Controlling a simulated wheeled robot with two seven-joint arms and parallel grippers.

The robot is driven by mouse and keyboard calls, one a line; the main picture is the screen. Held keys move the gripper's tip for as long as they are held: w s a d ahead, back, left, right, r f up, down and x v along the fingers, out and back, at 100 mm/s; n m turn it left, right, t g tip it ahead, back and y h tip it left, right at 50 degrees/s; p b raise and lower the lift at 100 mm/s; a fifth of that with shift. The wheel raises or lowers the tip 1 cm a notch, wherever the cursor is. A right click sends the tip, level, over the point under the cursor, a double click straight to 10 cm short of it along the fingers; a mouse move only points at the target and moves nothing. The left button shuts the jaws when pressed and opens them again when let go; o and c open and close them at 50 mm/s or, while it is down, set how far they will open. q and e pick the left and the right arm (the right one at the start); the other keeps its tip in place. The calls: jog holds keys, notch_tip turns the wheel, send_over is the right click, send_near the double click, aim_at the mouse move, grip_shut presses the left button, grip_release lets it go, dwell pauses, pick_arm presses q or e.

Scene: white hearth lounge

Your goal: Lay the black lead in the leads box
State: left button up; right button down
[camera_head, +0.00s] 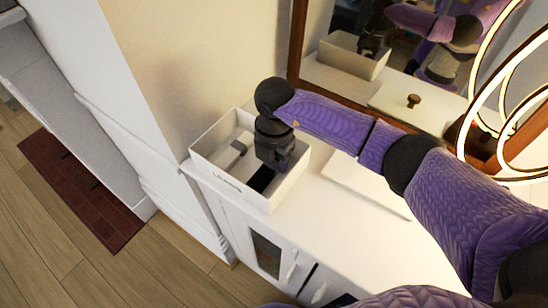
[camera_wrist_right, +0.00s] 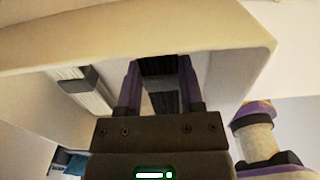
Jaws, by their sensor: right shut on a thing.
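The leads box (camera_head: 230,184) is a white open box with lettering on its front, standing on a white cabinet. My right gripper (camera_head: 272,172) reaches down into its right part and is shut on the black lead (camera_head: 261,179). In the right wrist view, the black lead (camera_wrist_right: 160,84) shows as dark strands between my right gripper's fingers (camera_wrist_right: 160,92), inside the box walls (camera_wrist_right: 240,55). Whether the lead touches the box floor is hidden. A pale lead with a dark band (camera_wrist_right: 80,88) lies apart, to the left in the box. My left gripper is not in view.
A wood-framed mirror (camera_head: 296,45) stands behind the cabinet top (camera_head: 290,222). A flat white thing (camera_head: 368,187) lies right of the box, under my right arm. Glowing lamp rings (camera_head: 478,90) are at the far right. The wall is close to the box's left and back.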

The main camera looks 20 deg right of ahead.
aim_at(275, 160)
jog(key=shift+f, duration=0.3)
jog(key=shift+c, duration=1.2)
grip_release()
jog(key=shift+r, duration=0.15)
pick_arm(q)
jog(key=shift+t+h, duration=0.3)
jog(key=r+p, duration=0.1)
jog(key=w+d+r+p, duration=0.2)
jog(key=p, duration=0.1)
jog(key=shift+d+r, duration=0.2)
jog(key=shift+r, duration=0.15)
pick_arm(e)
notch_tip(275, 160, up, 12)
jog(key=shift+r, duration=0.2)
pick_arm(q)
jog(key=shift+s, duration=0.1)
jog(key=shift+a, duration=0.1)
